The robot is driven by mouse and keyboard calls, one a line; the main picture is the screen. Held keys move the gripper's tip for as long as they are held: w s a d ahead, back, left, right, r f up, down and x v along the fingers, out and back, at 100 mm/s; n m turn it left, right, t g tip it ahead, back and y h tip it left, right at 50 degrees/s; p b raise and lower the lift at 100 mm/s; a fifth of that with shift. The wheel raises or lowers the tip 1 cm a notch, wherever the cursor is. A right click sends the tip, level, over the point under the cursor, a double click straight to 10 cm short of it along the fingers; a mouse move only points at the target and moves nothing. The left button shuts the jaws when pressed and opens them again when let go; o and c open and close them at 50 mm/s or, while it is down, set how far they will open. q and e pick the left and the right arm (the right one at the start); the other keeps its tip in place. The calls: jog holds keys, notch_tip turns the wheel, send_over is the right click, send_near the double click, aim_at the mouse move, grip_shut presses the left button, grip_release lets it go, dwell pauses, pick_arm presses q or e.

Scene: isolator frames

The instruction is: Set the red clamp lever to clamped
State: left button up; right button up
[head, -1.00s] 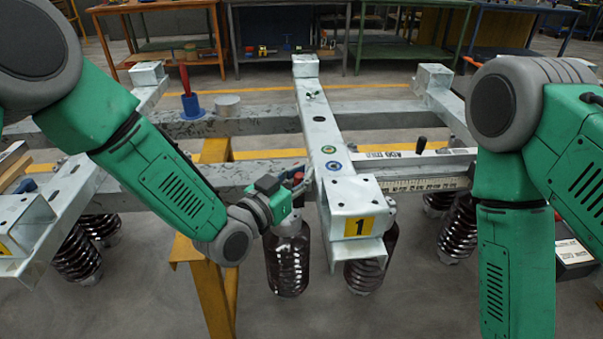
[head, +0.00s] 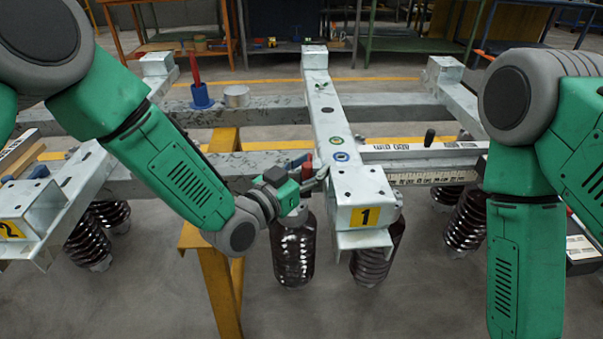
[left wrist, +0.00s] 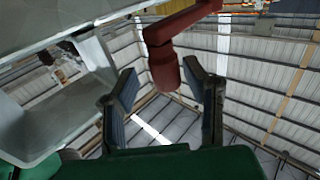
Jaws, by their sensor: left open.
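The red clamp lever (head: 307,167) shows as a small red piece at the left side of the beam marked 1 (head: 345,188). My left gripper (head: 314,182) is beside it, by the beam's near end. In the left wrist view the red lever (left wrist: 167,66) is large, with a bent arm and a rounded end. That end lies between the two spread fingers of the left gripper (left wrist: 160,72), with gaps visible around it. The fingers are open and not closed on it. The lever's pivot is not clear. My right gripper is outside the views.
Dark ribbed insulators (head: 293,250) hang under the frame near my left wrist. A blue holder with an upright red handle (head: 195,70) stands on the rear beam, beside a grey cylinder (head: 237,96). A yellow stand (head: 216,285) is below. Workbenches stand behind.

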pick_arm(q)
jog(key=v, duration=1.1)
jog(key=shift+s+a, duration=0.25)
jog(key=shift+f, duration=0.1)
